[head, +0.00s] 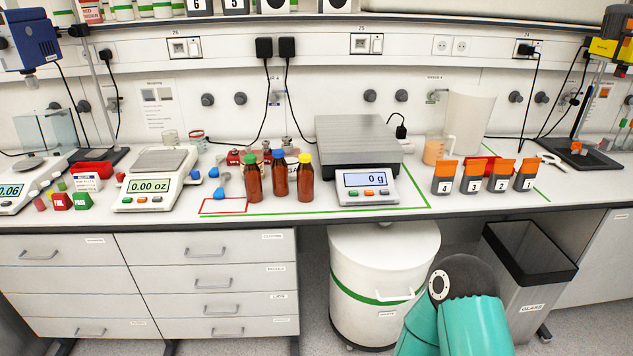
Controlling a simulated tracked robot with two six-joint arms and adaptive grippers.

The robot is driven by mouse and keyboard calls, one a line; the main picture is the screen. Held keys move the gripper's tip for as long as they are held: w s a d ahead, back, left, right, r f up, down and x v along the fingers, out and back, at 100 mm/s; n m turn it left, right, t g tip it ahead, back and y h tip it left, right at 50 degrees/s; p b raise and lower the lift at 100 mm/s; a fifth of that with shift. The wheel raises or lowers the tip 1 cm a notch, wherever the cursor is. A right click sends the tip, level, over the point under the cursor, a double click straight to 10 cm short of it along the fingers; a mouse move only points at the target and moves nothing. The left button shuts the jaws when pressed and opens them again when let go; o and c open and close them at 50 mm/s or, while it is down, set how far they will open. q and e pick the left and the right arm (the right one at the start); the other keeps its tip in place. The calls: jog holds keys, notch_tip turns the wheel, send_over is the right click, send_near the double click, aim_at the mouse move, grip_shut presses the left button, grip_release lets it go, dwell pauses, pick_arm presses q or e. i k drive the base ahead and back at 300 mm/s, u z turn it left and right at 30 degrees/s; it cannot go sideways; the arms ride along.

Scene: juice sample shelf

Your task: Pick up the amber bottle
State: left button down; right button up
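Three amber bottles stand upright side by side on the bench in the head view, left of the middle. The left amber bottle (253,183) has a green cap, the middle amber bottle (280,181) a blue cap, and the right amber bottle (305,182) a yellow cap. The bottles stand close together, with narrow gaps. Neither my left nor my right gripper shows. A teal and dark grey link of my own arm is at the bottom right, well below the bottles.
A large scale (360,150) reading 0 g stands right of the bottles; a smaller scale (152,178) stands left. A red outlined square (222,206) is left of the bottles. Numbered orange-topped containers (485,176) stand further right. A white bin (382,260) and grey bin (525,280) are below the bench.

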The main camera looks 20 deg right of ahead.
aim_at(305, 171)
jog(key=z, duration=0.1)
jog(key=i, duration=1)
jog(key=u, duration=0.1)
